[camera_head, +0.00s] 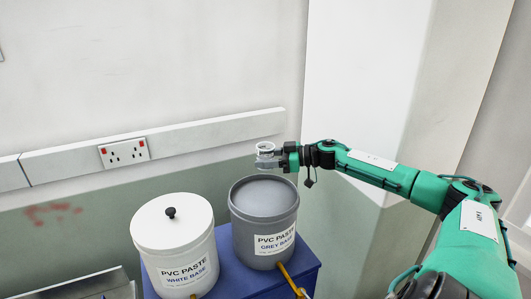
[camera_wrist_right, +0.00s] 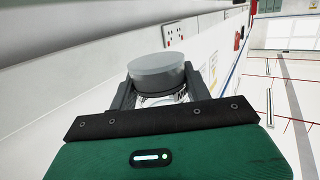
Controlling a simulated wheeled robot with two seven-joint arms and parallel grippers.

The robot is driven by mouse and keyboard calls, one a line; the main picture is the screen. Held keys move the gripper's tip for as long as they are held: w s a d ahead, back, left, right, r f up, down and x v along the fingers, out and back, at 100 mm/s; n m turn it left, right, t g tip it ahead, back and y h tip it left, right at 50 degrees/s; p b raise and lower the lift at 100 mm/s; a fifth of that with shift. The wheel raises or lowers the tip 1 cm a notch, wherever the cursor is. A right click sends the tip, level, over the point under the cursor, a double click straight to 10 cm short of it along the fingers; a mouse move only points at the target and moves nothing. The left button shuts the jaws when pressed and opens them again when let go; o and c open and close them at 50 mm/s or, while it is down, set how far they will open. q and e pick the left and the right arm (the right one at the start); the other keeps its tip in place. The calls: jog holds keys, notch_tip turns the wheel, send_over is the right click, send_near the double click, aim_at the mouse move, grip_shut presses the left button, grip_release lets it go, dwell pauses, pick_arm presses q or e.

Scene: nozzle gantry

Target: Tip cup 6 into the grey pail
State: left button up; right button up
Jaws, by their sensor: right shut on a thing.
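My right gripper (camera_head: 272,158) is shut on a small clear cup (camera_head: 265,149) and holds it in the air over the back rim of the grey pail. The cup looks roughly upright; no number on it can be read. In the right wrist view, grey stuff in the cup (camera_wrist_right: 160,68) shows between the two fingers (camera_wrist_right: 161,97). The grey pail (camera_head: 248,215) stands open, labelled "PVC PASTE GREY BASE", with a grey surface inside near its rim. My left gripper is not in view.
A white lidded pail (camera_head: 160,238) labelled "PVC PASTE WHITE BASE" stands left of the grey pail. Both stand on a blue stand (camera_head: 308,262). A wall with a socket (camera_head: 124,152) and ledge is behind; a pale column (camera_head: 352,75) rises behind my right arm.

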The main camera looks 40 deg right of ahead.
jog(key=n+b, duration=0.2)
jog(key=b, duration=0.1)
jog(key=shift+w+d+f, duration=0.2)
jog(key=shift+w+d, duration=0.15)
jog(key=b, duration=0.2)
jog(key=n+b, duration=0.1)
jog(key=shift+w+d+t+h+b, duration=0.2)
jog(key=shift+t+h+b, duration=0.1)
jog(key=shift+b, duration=0.05)
jog(key=shift+r+n, duration=0.3)
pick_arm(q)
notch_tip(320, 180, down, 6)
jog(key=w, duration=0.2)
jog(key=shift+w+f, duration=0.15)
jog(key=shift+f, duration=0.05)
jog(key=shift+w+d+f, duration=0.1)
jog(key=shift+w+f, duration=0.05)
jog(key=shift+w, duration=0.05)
pick_arm(e)
jog(key=shift+d+b, duration=0.1)
jog(key=shift+b, duration=0.2)
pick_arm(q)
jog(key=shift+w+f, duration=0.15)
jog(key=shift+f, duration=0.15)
pick_arm(e)
jog(key=shift+t, duration=0.3)
